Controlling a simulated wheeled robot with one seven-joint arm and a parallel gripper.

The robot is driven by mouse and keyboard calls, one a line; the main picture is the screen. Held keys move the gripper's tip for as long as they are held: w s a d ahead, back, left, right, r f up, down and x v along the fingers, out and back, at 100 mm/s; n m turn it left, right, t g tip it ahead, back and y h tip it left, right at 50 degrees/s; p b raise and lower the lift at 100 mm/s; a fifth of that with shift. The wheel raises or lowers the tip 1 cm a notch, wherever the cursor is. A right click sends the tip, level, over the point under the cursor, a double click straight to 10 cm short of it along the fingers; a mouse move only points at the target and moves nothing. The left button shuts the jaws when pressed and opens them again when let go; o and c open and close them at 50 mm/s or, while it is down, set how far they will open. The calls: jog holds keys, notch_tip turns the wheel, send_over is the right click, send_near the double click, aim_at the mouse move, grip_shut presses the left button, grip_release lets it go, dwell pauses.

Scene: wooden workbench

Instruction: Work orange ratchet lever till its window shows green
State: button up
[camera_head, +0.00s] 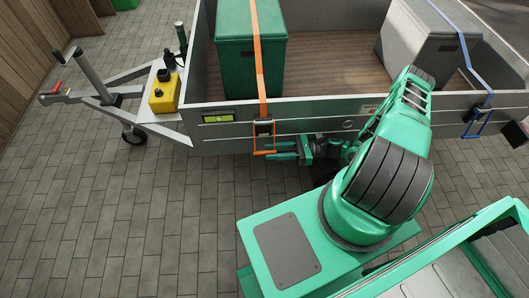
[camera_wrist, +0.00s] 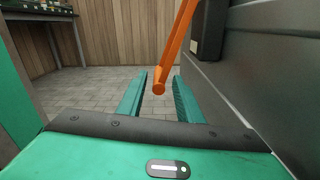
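The orange ratchet lever (camera_head: 264,153) hangs from a dark ratchet body (camera_head: 264,129) on the trailer's near side wall, on the orange strap (camera_head: 257,60). In the wrist view the orange lever (camera_wrist: 178,45) comes down from the top, and its round end lies in the gap between my fingers. My gripper (camera_head: 277,151) is open beside the lever; its two green fingers (camera_wrist: 158,92) show space on both sides of the lever. A dark framed window (camera_head: 218,118) left of the ratchet shows a yellow-green patch; its exact reading is too small to tell.
The orange strap crosses a green box (camera_head: 234,55) in the trailer (camera_head: 330,108). A grey box (camera_head: 420,45) has a blue strap and blue lever (camera_head: 478,122). A yellow container (camera_head: 164,93) stands on the drawbar. Paved floor (camera_head: 130,215) is clear at left.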

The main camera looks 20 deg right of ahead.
jog(key=shift+x, duration=1.4)
grip_shut()
jog(key=shift+s+a+r, duration=0.1)
jog(key=shift+s+r, duration=0.05)
jog(key=shift+s, duration=0.05)
